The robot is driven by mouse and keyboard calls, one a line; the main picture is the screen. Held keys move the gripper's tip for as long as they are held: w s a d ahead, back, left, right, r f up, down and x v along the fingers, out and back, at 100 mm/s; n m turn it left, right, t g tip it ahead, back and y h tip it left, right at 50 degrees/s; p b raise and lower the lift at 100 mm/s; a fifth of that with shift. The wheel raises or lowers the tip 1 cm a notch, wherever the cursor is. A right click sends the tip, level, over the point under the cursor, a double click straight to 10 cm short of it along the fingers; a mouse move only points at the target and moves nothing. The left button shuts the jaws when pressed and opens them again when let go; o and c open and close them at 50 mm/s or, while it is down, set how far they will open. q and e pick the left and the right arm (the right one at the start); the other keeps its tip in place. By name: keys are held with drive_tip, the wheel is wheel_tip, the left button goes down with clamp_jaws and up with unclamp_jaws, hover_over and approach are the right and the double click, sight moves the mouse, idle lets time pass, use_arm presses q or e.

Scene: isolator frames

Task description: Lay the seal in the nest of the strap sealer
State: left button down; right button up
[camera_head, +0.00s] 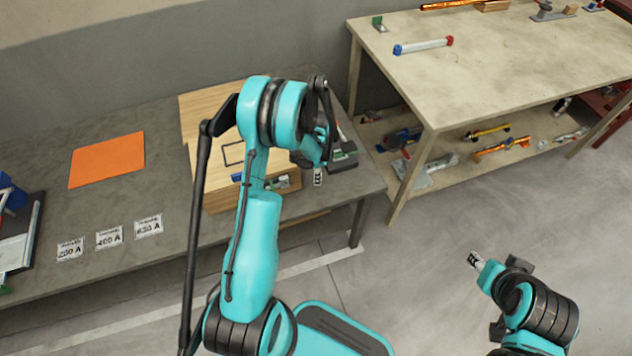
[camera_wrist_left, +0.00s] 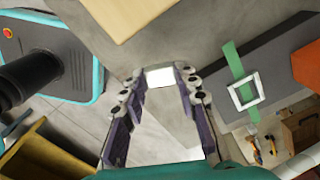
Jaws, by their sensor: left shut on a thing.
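My left gripper (camera_head: 318,176) hangs at the right end of the near bench, just left of the strap sealer (camera_head: 343,163). In the left wrist view, my left gripper (camera_wrist_left: 160,80) is shut on a small pale, flat piece, the seal (camera_wrist_left: 160,76), held between the fingertips. The dark sealer body (camera_wrist_left: 274,68) lies to the right of the fingers there, with a green strap (camera_wrist_left: 233,60) across it and a pale square frame (camera_wrist_left: 245,92), perhaps the nest. The seal is apart from that frame. My right gripper (camera_head: 474,260) is over the floor; its opening is too small to judge.
A wooden board (camera_head: 200,110) lies on the grey bench (camera_head: 60,150), partly behind my left arm. An orange sheet (camera_head: 107,160) and several amp-rating labels (camera_head: 109,238) lie left. A second table (camera_head: 480,70) with a loaded lower shelf stands right. The floor between is clear.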

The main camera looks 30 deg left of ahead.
use_arm(q)
drive_tip(key=shift+w+a+f, duration=0.25)
drive_tip(key=shift+a+f, duration=0.25)
drive_tip(key=shift+a, duration=0.25)
wheel_tip(320, 180, down, 4)
drive_tip(key=shift+f+b, duration=0.1)
drive_tip(key=shift+b, duration=0.85)
drive_tip(key=c, duration=1.1)
unclamp_jaws()
drive_tip(key=shift+c, duration=0.2)
